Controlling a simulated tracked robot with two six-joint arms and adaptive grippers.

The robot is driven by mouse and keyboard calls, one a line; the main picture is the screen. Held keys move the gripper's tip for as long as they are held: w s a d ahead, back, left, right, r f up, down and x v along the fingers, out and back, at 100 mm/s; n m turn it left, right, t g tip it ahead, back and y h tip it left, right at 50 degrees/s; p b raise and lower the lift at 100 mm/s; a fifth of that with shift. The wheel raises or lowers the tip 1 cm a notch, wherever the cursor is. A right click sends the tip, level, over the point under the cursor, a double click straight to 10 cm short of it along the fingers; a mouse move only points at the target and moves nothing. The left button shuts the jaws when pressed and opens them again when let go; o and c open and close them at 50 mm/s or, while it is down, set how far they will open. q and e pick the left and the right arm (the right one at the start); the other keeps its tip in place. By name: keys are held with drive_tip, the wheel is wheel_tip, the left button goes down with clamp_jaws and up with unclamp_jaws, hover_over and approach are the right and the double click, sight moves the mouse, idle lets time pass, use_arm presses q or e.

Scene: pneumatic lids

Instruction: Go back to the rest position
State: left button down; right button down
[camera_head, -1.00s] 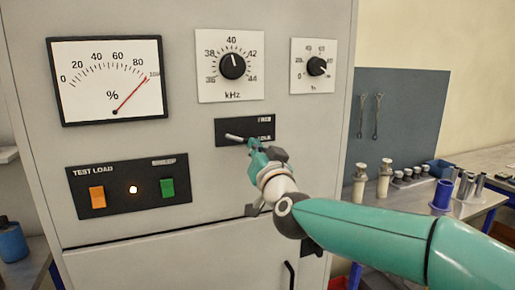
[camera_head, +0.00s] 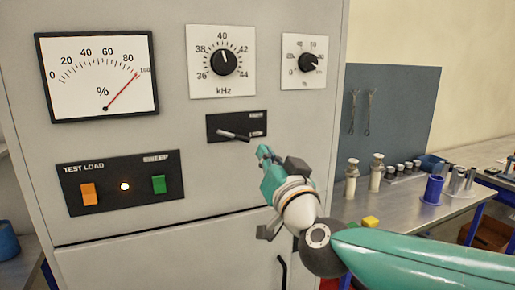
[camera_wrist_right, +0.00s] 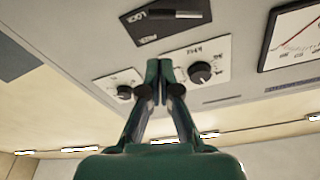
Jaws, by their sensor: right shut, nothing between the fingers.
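My right gripper (camera_head: 264,152) is shut and empty, in front of the grey cabinet (camera_head: 205,190). It is a little below and to the right of the lever switch (camera_head: 233,135) on its black plate, and apart from it. In the right wrist view the shut fingers (camera_wrist_right: 158,68) point up at the cabinet face, with the black switch plate (camera_wrist_right: 160,22) beyond their tips. My left gripper is not in view.
The cabinet also carries a percent meter (camera_head: 98,76), a kHz knob (camera_head: 223,62), a smaller knob (camera_head: 308,62) and a test load panel (camera_head: 120,183) with its lamp lit. A metal bench (camera_head: 405,208) with cylindrical parts stands at the right.

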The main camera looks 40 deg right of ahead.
drive_tip(key=w+a+f+n+g+y, duration=0.1)
drive_tip(key=w+f+g, duration=0.15)
drive_tip(key=f, duration=0.75)
drive_tip(key=w+a+f+n+g+y, duration=0.15)
drive_tip(key=w+f, duration=0.25)
drive_tip(key=f, duration=0.6)
drive_tip(key=s+a+f+n+g+y, duration=0.1)
drive_tip(key=a+f+g, duration=0.2)
drive_tip(key=f, duration=0.9)
drive_tip(key=s+a+f+n+g+y, duration=0.1)
drive_tip(key=a+f+n+g, duration=0.15)
drive_tip(key=f, duration=0.95)
drive_tip(key=s+a+f+g+y, duration=0.1)
drive_tip(key=s+a+f+g, duration=0.15)
drive_tip(key=s+f, duration=0.4)
drive_tip(key=s+a+f+g+y, duration=0.2)
drive_tip(key=s+a+f, duration=0.1)
drive_tip(key=f, duration=0.6)
drive_tip(key=s+a+f+g+y, duration=0.1)
drive_tip(key=s+a+f+g, duration=0.1)
drive_tip(key=s, duration=0.5)
drive_tip(key=s+a+f+g+y, duration=0.1)
drive_tip(key=s+a+f+g, duration=0.1)
drive_tip(key=s+a+f, duration=0.2)
drive_tip(key=s+a, duration=0.1)
drive_tip(key=s, duration=0.2)
drive_tip(key=shift+f+m+g, duration=0.2)
drive_tip(key=shift+m+g, duration=0.1)
drive_tip(key=shift+m, duration=0.1)
